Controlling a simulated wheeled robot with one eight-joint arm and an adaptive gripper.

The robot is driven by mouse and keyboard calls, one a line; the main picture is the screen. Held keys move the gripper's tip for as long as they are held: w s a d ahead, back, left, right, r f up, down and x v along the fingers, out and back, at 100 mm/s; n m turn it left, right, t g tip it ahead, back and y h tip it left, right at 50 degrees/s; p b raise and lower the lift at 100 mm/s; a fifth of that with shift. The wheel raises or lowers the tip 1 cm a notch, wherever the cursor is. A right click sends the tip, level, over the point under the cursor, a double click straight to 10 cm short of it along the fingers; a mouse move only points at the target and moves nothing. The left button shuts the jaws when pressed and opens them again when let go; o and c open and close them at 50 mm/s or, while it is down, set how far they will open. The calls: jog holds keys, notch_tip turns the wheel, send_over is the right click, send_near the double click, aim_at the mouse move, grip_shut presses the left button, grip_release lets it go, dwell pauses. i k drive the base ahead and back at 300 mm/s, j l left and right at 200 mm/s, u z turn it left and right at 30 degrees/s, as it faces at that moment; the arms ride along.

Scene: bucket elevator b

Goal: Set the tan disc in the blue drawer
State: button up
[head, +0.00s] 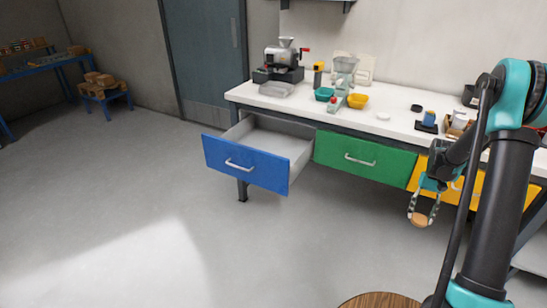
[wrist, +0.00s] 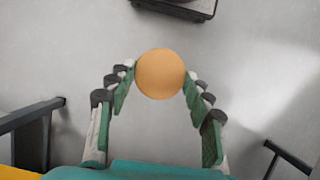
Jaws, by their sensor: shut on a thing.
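The tan disc (wrist: 160,74) is held between the fingertips of my gripper (wrist: 157,82) in the wrist view, above the grey floor. In the head view, my gripper (head: 420,213) hangs at the right, in front of the yellow drawer (head: 399,174), with the tan disc (head: 419,220) at its tips. The blue drawer (head: 244,163) is pulled open at the left of the bench. The part of its inside that shows looks empty; its front panel hides some of its floor. My gripper is to the right of the blue drawer, apart from it.
The green drawer (head: 358,158) is shut, between the blue and yellow drawers. A round wooden top (head: 378,301) stands at the bottom. The floor before the drawers is clear.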

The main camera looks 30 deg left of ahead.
aim_at(265, 143)
jog(key=u, duration=1.35)
jog(key=l+u, duration=0.4)
jog(key=l, duration=1.85)
